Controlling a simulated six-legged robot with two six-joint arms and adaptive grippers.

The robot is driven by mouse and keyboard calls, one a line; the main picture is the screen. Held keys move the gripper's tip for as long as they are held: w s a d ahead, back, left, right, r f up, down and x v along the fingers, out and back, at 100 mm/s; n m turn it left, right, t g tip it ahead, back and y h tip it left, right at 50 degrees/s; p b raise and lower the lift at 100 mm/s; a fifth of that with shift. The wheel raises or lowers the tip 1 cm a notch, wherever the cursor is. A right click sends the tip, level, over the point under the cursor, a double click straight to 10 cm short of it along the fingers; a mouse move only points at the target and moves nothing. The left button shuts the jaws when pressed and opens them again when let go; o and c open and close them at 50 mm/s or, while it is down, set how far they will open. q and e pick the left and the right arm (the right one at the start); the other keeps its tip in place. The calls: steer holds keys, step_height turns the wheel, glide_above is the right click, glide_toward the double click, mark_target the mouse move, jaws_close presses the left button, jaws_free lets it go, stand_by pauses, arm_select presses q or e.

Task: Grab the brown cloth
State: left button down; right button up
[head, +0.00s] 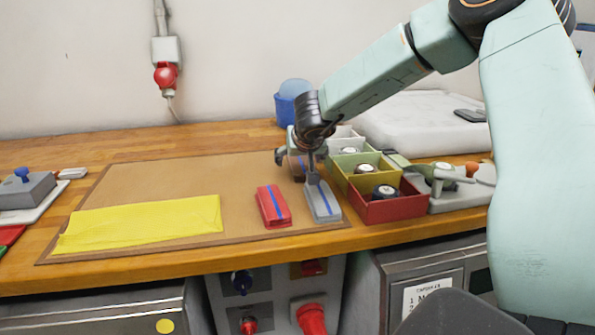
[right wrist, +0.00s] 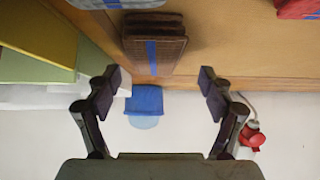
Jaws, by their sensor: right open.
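The brown cloth (right wrist: 154,45) is a folded stack with a blue stripe. In the right wrist view it lies at the upper middle, beyond my open fingertips and roughly between their lines. In the head view only a little of the brown cloth (head: 298,168) shows, mostly hidden behind my right gripper (head: 296,166). My right gripper is open and empty, close by the brown cloth; its fingers (right wrist: 160,84) stand apart in the right wrist view. I cannot tell whether they touch it. My left gripper is not in view.
A grey folded cloth (head: 322,203) and a red one (head: 273,206) lie close in front. A yellow cloth (head: 150,222) is spread on the brown mat (head: 140,180). Coloured bins, including a red bin (head: 390,209), stand right; a blue container (head: 290,108) stands behind.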

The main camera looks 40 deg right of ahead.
steer(key=x, duration=0.2)
steer(key=shift+d+f, duration=0.3)
steer(key=shift+d, duration=0.05)
steer(key=shift+a+r, duration=0.3)
steer(key=shift+c, duration=0.9)
steer(key=shift+d, duration=0.25)
steer(key=c, duration=0.4)
steer(key=shift+a, duration=0.2)
steer(key=c, duration=0.5)
steer(key=shift+c, duration=0.7)
steer(key=shift+d, duration=0.15)
